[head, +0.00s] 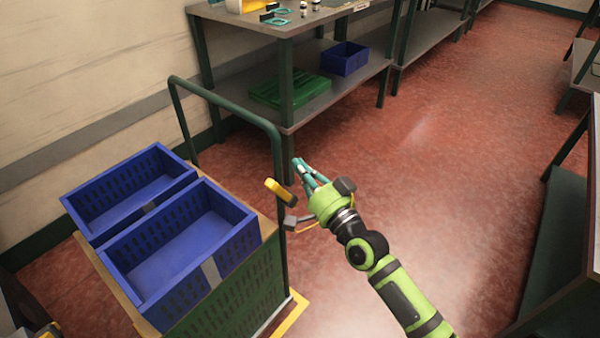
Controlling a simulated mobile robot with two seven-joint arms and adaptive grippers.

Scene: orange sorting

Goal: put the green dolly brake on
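The green dolly stands at the lower left, with a tall dark green push handle (230,103). A yellow lever (279,191) with a dark end sits at the handle's right post; it looks like the brake lever, tilted. My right gripper (297,166), with teal fingers, is just right of and slightly above the lever in the picture, apart from it. Nothing shows between its fingers, but how far they are spread is unclear. A grey block (297,222) below the lever is partly behind my wrist, and what it belongs to is unclear. My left gripper is not in view.
Two empty blue crates (240,238) (165,160) sit on the dolly, above a green crate side (235,300). A shelf table (280,30) behind holds a green crate (290,90) and a blue bin (345,58). The red floor to the right is open, bounded by dark green benches.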

